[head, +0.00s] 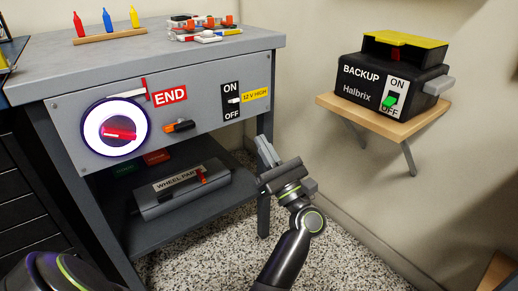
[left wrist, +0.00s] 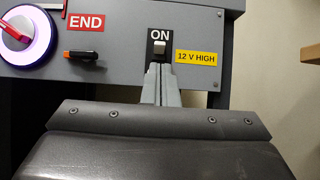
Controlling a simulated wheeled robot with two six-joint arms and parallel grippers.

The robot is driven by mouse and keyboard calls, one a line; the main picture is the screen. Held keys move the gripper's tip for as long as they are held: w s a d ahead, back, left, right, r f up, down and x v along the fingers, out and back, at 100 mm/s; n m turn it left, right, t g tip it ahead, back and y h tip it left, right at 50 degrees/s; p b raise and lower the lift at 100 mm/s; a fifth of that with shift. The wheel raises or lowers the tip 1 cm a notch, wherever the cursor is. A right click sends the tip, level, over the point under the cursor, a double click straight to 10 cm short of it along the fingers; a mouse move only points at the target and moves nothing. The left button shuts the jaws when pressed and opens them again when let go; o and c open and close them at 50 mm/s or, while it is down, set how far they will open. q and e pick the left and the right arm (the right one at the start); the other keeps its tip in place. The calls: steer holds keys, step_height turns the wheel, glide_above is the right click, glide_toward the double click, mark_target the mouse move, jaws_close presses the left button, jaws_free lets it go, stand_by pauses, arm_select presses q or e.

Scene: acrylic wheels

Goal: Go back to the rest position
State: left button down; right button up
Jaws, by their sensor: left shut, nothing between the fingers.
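My left gripper (head: 266,150) is shut and empty, in front of the right end of the grey workbench panel. In the left wrist view its closed fingers (left wrist: 160,78) point at the panel, just below the ON/OFF switch (left wrist: 159,47). They hide the OFF label there. In the head view the switch (head: 233,101) shows clear of the fingers, with a small white lever between ON and OFF. I cannot tell its exact setting. I cannot tell from the left wrist view how close the fingertips are to the panel. My right gripper is not in view.
A backup box (head: 361,81) stands on a wall shelf (head: 385,128) at right. Speckled floor lies below.

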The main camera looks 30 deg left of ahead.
arm_select(q)
steer(key=shift+s+d+f, duration=0.1)
steer(key=shift+d, duration=0.15)
stand_by(0.3)
